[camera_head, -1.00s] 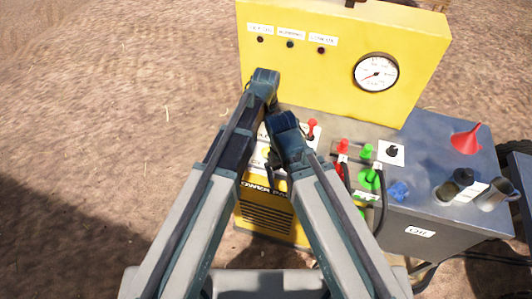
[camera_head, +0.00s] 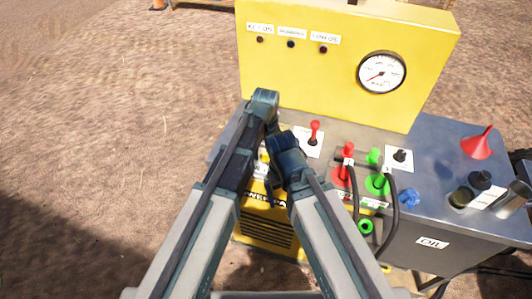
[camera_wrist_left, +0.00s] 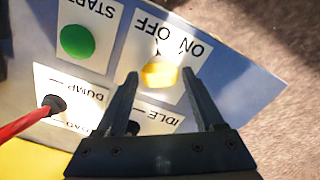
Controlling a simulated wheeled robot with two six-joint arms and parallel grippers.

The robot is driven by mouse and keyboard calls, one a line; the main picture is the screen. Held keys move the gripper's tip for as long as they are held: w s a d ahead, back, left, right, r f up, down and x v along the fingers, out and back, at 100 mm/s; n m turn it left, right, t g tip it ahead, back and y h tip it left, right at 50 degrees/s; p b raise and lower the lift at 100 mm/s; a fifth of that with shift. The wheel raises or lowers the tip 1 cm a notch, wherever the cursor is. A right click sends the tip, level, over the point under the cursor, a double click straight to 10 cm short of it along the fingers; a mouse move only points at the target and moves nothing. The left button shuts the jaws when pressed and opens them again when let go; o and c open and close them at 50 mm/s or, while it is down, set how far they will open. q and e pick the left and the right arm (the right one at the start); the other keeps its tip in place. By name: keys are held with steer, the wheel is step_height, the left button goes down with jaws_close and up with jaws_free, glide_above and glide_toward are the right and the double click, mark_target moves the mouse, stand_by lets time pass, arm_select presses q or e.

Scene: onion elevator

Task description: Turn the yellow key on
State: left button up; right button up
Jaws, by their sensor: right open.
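The yellow key (camera_wrist_left: 160,73) sits on a white plate (camera_wrist_left: 146,50) marked ON and OFF in the left wrist view. My left gripper (camera_wrist_left: 160,82) is open, with one finger on each side of the key and a small gap showing at each side. Whether it touches the key I cannot tell. In the head view my left wrist (camera_head: 264,105) covers this part of the panel. My right gripper (camera_head: 271,166) is lower, close beside the left arm; its fingers are mostly hidden by its own wrist.
A green START button (camera_wrist_left: 76,40) and a red lever (camera_wrist_left: 22,123) lie beside the key. The head view shows a gauge (camera_head: 381,72), a red funnel (camera_head: 479,144), hoses and a yellow upright panel (camera_head: 300,75) close behind my wrists.

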arm_select(q)
jaws_close()
steer(key=m, duration=0.6)
steer(key=shift+d, duration=0.15)
steer(key=m, duration=0.5)
steer(key=shift+s+d+m, duration=0.1)
steer(key=shift+m, duration=0.5)
stand_by(0.4)
steer(key=shift+o, duration=1.3)
jaws_free()
